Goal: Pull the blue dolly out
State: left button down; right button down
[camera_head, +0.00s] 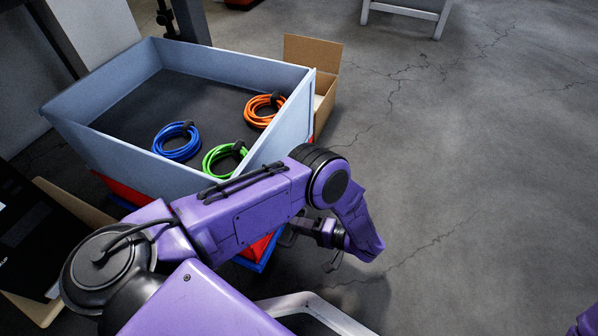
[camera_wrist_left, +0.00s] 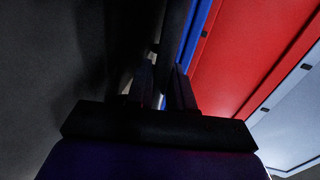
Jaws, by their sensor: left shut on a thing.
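The blue dolly (camera_head: 251,266) shows as a blue edge low under the red crate, partly hidden behind my left arm. In the left wrist view its blue edge (camera_wrist_left: 201,30) runs alongside the red crate's wall. My left gripper (camera_head: 287,236) is low at the dolly's near right side. In the left wrist view its dark fingers (camera_wrist_left: 160,88) are shut on a dark part along the dolly's edge. That view is dim, so the exact contact is hard to see. My right gripper is out of view.
A pale blue bin (camera_head: 110,160) stands above the red crate (camera_head: 258,246). It holds blue (camera_head: 176,153), green (camera_head: 212,160) and orange (camera_head: 252,105) cable coils. A cardboard box (camera_head: 327,90) is behind it. A pale metal frame (camera_head: 320,300) is in front. The floor at right is clear.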

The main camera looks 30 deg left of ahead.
pick_arm(q)
jog(key=shift+s, duration=0.1)
jog(key=c, duration=1.1)
grip_release()
jog(key=shift+c, duration=0.2)
jog(key=shift+d, duration=0.1)
